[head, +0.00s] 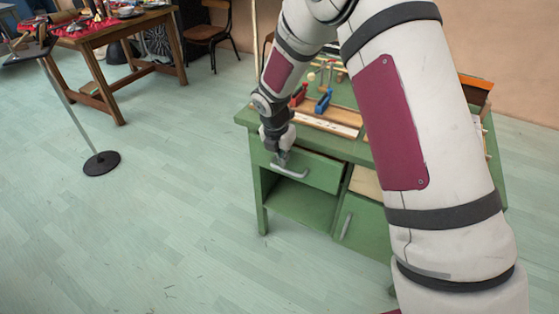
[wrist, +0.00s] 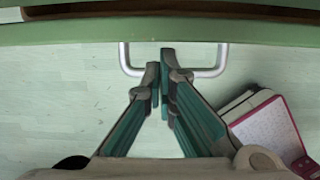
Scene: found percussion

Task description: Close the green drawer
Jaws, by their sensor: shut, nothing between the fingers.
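The green drawer (head: 318,172) is in the upper left of the green workbench (head: 360,150) in the head view. Its front runs across the top of the wrist view (wrist: 90,32), with a strip of brown and dark behind its edge. It looks slightly open, but I cannot tell how far. Its silver handle (head: 292,172) also shows in the wrist view (wrist: 208,72). My gripper (wrist: 162,68) is shut and empty. Its fingertips overlap the middle of the handle bar, close to the drawer front; contact is unclear. In the head view my gripper (head: 280,160) is at the handle.
Tools with red and blue handles (head: 323,102) lie on the bench top. A lower cabinet door (head: 362,225) has an upright handle. A round-based stand (head: 101,163) and a wooden table (head: 115,35) are at left. A pink-edged pad (wrist: 270,132) shows low right in the wrist view.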

